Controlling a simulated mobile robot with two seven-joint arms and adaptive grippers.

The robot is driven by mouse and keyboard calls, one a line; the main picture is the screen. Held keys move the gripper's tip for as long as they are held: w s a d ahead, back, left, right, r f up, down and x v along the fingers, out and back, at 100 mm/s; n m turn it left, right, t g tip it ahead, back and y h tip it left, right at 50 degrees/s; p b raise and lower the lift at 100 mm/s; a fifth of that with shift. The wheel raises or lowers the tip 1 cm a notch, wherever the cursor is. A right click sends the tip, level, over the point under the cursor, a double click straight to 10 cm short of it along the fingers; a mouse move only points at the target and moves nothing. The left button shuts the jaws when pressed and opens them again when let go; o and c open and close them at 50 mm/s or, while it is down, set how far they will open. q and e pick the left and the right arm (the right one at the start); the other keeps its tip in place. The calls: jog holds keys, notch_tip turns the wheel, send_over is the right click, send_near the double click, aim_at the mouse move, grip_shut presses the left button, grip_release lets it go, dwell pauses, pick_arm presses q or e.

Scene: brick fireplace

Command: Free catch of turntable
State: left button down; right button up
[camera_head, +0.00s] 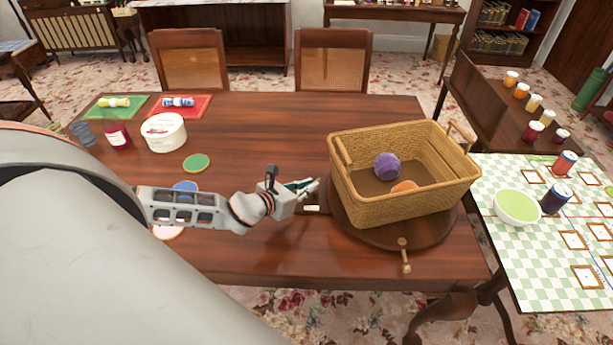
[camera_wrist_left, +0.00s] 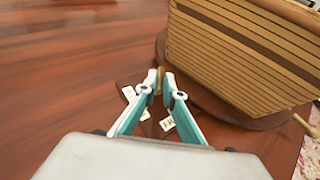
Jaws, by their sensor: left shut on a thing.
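The turntable (camera_head: 432,236) is a dark round wooden disc on the table, with a wicker basket (camera_head: 400,210) standing on it. A brass-knobbed handle (camera_head: 405,262) sticks out at its front. My left gripper (camera_head: 316,186) is at the turntable's left edge, beside the basket. In the left wrist view my left gripper (camera_wrist_left: 160,76) is shut on a small brown upright piece, which looks like the catch (camera_wrist_left: 159,80). The fingers hide much of it, and its exact position cannot be told. My right gripper is not in view.
Small white labels (camera_wrist_left: 167,123) lie by the catch. The basket holds a purple ball (camera_head: 387,166) and an orange thing (camera_head: 404,187). A white tub (camera_head: 164,132) and coasters stand left on the table. A checkered side table (camera_head: 530,270) is at right.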

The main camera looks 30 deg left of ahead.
pick_arm(q)
jog(key=shift+s+d+f+n+y, duration=0.15)
jog(key=shift+s+d+n+y, duration=0.05)
jog(key=shift+d+n+y, duration=0.25)
jog(key=shift+d+f+n+y, duration=0.1)
jog(key=shift+d+n+y, duration=0.1)
jog(key=shift+n+y, duration=0.9)
jog(key=n+y, duration=0.2)
jog(key=n+g+y, duration=0.1)
jog(key=y, duration=0.1)
jog(key=shift+w+d+n, duration=0.15)
jog(key=shift+d+n, duration=0.1)
jog(key=shift+d, duration=0.05)
jog(key=shift+w+n+g+y, duration=0.1)
jog(key=shift+n+g+y, duration=0.2)
jog(key=shift+n+y, duration=0.3)
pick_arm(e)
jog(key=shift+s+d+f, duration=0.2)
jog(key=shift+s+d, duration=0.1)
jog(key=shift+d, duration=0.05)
pick_arm(q)
jog(key=shift+y, duration=0.35)
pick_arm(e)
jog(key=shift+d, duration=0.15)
pick_arm(q)
jog(key=c, duration=2.2)
grip_release()
jog(key=shift+w, duration=0.1)
jog(key=shift+o, duration=0.2)
